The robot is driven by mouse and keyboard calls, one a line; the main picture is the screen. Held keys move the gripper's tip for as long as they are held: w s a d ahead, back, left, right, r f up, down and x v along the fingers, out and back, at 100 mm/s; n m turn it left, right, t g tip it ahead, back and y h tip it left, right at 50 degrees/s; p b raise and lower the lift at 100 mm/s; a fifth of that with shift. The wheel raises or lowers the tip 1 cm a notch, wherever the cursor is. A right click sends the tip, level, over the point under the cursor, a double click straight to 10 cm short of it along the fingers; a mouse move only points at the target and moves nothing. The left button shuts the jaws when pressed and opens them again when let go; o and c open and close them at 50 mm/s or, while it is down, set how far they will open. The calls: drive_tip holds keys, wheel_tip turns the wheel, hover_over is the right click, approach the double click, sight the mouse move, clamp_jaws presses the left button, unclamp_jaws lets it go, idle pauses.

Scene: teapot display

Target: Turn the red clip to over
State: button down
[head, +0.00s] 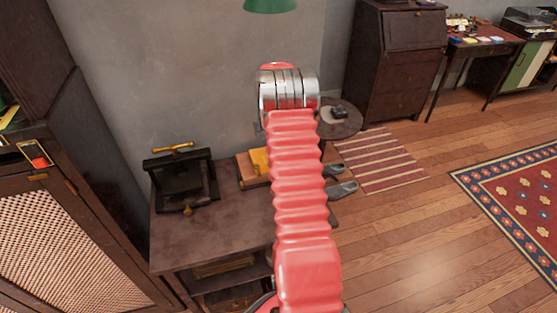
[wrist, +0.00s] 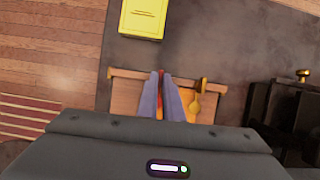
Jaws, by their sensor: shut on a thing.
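In the wrist view, the two bluish-grey fingers of my gripper (wrist: 161,88) are close together over a wooden board. A narrow red-orange strip, seemingly the red clip (wrist: 160,82), shows between them, and they are shut on it. Most of the clip is hidden by the fingers, so its facing cannot be told. The wooden board (wrist: 125,96) lies on the dark table, with a brass spoon-shaped piece (wrist: 196,103) at its right. In the head view, my red arm hides the clip; the board (head: 248,172) shows partly to its left.
A yellow block (wrist: 143,17) lies near the table's edge. A black press with brass handles (head: 180,180) stands close by on the dark table (head: 215,228). A small round table (head: 342,122) stands behind. Floor at the right is open, with a striped rug (head: 382,160).

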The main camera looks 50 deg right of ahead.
drive_tip(key=shift+w, duration=0.1)
drive_tip(key=c, duration=1.9)
unclamp_jaws()
drive_tip(key=shift+v, duration=3.75)
